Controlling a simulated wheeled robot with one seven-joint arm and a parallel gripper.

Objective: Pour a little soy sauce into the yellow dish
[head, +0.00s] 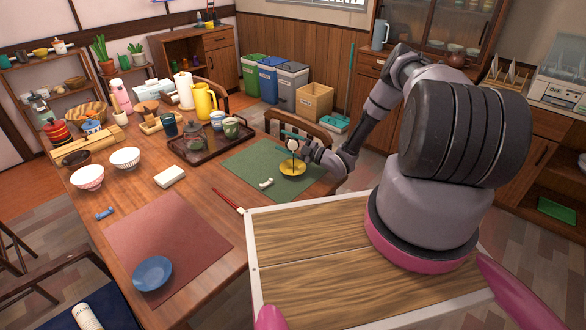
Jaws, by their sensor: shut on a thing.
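The yellow dish (293,169) lies on the green placemat (247,163) near the table's right side. My gripper (291,138) is just above the dish, at the end of my arm reaching in from the right. It is shut on a small, pale container (293,146), apparently the soy sauce bottle. The container is over the dish's back part. It is too small to tell its tilt, whether it touches the dish, or whether any sauce is flowing or in the dish.
A small white piece (266,184) lies on the green mat left of the dish. A dark tray (208,153) with a glass teapot and cups stands behind left. A chair back (300,127) is behind the mat. A blue dish (152,273) sits on the red mat (170,228).

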